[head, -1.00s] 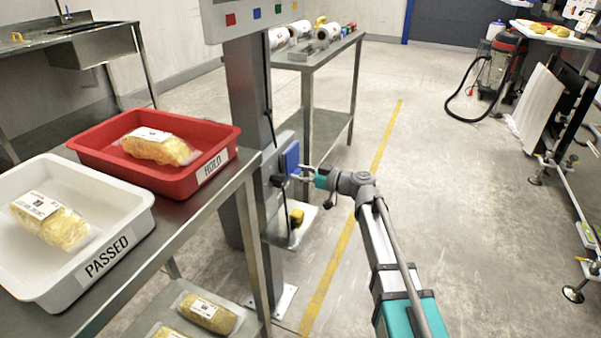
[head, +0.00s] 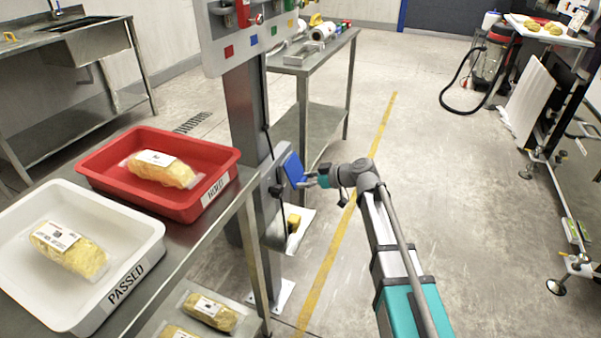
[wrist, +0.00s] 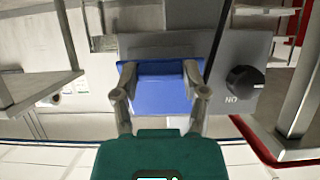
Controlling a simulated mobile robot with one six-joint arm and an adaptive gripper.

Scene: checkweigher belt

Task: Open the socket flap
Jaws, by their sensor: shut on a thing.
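The blue socket flap (head: 293,168) is on the side of a grey box on the post. It stands tilted out from the box, and in the wrist view the flap (wrist: 160,92) fills the space between my fingers. My gripper (head: 309,182) is at the flap's outer edge. In the wrist view my gripper (wrist: 160,75) has one finger on each side of the flap, shut on it. The socket behind the flap is hidden. A black rotary knob (wrist: 244,81) sits beside the flap on the grey box (wrist: 262,50).
A steel table with a white PASSED tray (head: 140,290) and a red HOLD tray (head: 215,190) stands left of the post (head: 250,110). A steel bench (head: 325,110) stands behind. The floor right of my arm is open, up to a frame on the far right.

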